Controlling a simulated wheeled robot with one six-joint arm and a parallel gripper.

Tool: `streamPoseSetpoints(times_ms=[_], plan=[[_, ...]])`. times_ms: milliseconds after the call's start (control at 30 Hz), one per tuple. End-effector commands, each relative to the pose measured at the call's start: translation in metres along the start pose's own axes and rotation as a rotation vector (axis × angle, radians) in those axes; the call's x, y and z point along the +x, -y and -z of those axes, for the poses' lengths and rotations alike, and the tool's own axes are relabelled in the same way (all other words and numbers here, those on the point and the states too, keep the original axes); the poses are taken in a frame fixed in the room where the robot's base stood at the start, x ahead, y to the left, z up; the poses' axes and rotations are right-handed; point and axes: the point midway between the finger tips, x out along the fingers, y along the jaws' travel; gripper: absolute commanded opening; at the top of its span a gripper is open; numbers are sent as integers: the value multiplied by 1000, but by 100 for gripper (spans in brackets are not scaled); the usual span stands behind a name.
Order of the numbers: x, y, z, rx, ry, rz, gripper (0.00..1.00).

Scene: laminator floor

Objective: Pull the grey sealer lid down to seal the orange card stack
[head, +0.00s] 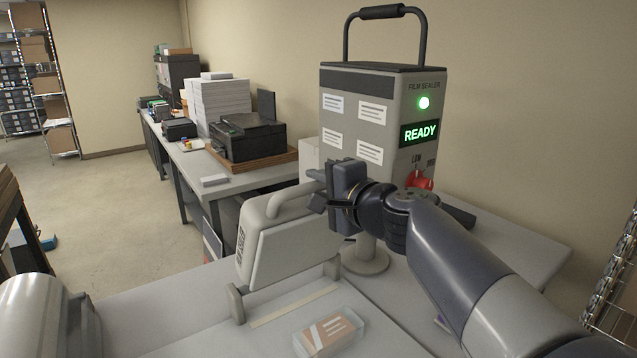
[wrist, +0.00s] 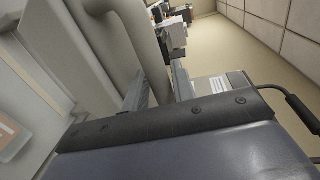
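The grey sealer lid (head: 283,252) stands raised and tilted at the back of its base in the head view, with a bar handle (head: 284,203) along its top. In the wrist view the handle (wrist: 146,45) runs down between my fingers. My gripper (head: 318,194) is at the handle's right end; in the wrist view its fingers (wrist: 161,88) lie close on both sides of the bar and appear shut on it. The orange card stack (head: 328,333), in a clear sleeve, lies flat on the base in front of the lid. The wrist view shows part of it (wrist: 8,135).
The film sealer control box (head: 373,130) stands behind, its green light lit and its display reading READY. A side table with a printer (head: 247,137) and paper stacks stands behind left. The space above the cards is clear.

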Motion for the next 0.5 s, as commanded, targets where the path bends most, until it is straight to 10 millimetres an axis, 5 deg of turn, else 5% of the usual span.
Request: streamPoseSetpoints(times_ms=[267, 500], plan=[[1, 0, 0, 0, 0, 1, 25], [1, 0, 0, -1, 0, 0, 6]])
